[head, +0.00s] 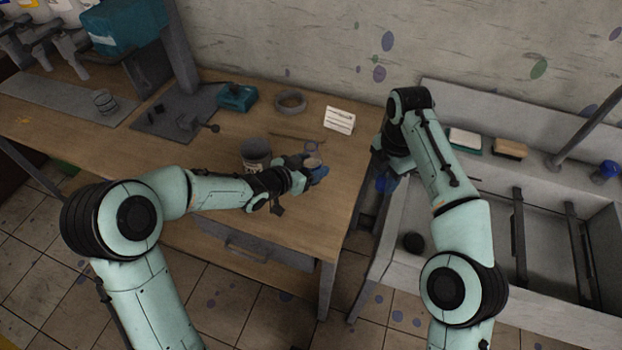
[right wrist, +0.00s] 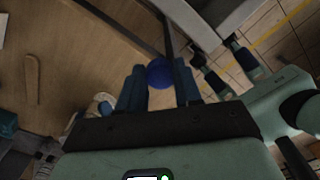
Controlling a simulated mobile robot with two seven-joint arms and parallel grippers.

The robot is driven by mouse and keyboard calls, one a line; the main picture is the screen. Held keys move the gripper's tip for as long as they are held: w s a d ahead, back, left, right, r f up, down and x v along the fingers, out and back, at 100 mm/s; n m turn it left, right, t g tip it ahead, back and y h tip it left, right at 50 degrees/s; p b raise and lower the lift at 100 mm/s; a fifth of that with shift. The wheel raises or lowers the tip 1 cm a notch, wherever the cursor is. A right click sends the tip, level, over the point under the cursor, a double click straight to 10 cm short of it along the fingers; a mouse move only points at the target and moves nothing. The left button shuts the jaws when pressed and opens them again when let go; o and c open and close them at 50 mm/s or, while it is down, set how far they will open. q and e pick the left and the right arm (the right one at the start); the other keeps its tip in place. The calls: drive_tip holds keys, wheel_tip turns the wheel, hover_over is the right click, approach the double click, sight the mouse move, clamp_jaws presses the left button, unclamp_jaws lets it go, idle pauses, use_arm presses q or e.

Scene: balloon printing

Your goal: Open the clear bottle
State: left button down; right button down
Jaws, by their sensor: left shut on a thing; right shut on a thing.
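The clear bottle (head: 313,161) is small and hard to make out in the head view, with a pale round top showing above the blue fingertips. My left gripper (head: 311,172) is shut on it over the table's right front part. My right gripper (head: 384,176) is to the right of it, past the table edge, its fingers mostly hidden by the wrist. In the right wrist view, a round blue cap (right wrist: 160,72) sits between my right fingers, and it also shows in the head view (head: 385,183). The cap and the bottle are apart.
A grey can (head: 256,155) stands left of the bottle. A stick (head: 295,138), a white card (head: 340,120) and a grey ring (head: 290,101) are behind it on the wooden table (head: 215,160). A sink (head: 545,240) is at the right, with a gap between it and the table.

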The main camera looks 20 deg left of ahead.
use_arm(q)
drive_tip(key=shift+f+b, duration=0.4)
drive_tip(key=shift+f, duration=1.7)
use_arm(e)
drive_tip(key=shift+s+f, duration=0.2)
drive_tip(key=shift+f, duration=0.35)
use_arm(q)
drive_tip(key=shift+f, duration=0.3)
use_arm(e)
drive_tip(key=shift+f, duration=0.3)
use_arm(q)
drive_tip(key=shift+c, duration=1.2)
unclamp_jaws()
drive_tip(key=shift+r, duration=0.1)
use_arm(e)
drive_tip(key=shift+r, duration=0.1)
